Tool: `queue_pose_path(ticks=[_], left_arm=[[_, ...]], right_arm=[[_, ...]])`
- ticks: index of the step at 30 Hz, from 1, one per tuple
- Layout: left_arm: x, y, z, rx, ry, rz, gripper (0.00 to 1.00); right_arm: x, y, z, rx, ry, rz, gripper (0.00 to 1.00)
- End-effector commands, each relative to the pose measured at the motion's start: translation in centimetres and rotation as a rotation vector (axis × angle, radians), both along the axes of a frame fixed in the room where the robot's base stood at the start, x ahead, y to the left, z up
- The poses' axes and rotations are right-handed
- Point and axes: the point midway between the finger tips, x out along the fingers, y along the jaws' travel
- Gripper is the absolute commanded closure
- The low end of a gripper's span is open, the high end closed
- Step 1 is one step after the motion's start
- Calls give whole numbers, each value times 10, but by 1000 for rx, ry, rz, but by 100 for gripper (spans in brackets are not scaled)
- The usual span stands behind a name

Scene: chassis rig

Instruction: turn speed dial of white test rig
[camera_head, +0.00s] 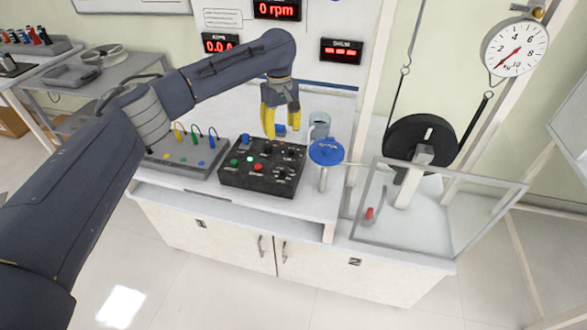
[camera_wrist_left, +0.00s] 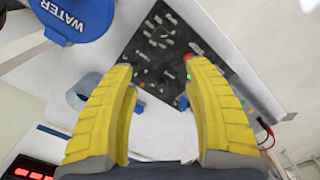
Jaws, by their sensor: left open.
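The black control panel (camera_head: 232,178) sits on the white test rig (camera_head: 330,205), with several black knobs, a green and a red button and a blue piece at its left back. It also shows in the left wrist view (camera_wrist_left: 185,28), beyond my fingers. I cannot read which knob is the speed dial. My left gripper (camera_head: 283,131) is open, with yellow fingers pointing down over the panel's back edge. In the left wrist view, the fingers (camera_wrist_left: 158,70) are apart with nothing gripped between them. My right gripper is not in view.
A blue valve wheel (camera_head: 326,152) marked WATER in the wrist view stands right of the panel. A clear guard (camera_head: 445,215) encloses the area by a black wheel (camera_head: 408,135). Left is a grey box (camera_head: 190,160) with coloured leads. Red displays (camera_head: 341,50) hang behind.

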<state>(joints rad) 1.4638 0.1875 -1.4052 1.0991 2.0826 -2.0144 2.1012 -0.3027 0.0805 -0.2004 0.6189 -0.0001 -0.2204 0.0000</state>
Motion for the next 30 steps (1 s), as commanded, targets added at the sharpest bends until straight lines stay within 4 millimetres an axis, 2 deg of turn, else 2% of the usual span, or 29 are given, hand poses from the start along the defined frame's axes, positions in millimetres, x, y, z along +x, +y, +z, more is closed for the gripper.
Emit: queue_pose_path(ticks=[4,8,21,30], left_arm=[[-3,-1,-7,11,7,-2,48],[-3,-1,-25,11,7,-3,48],[-3,-1,-105,10,7,-1,48],[-3,-1,-149,9,6,-2,48]], right_arm=[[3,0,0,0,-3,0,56],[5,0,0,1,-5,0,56],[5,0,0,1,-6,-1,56],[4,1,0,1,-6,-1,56]])
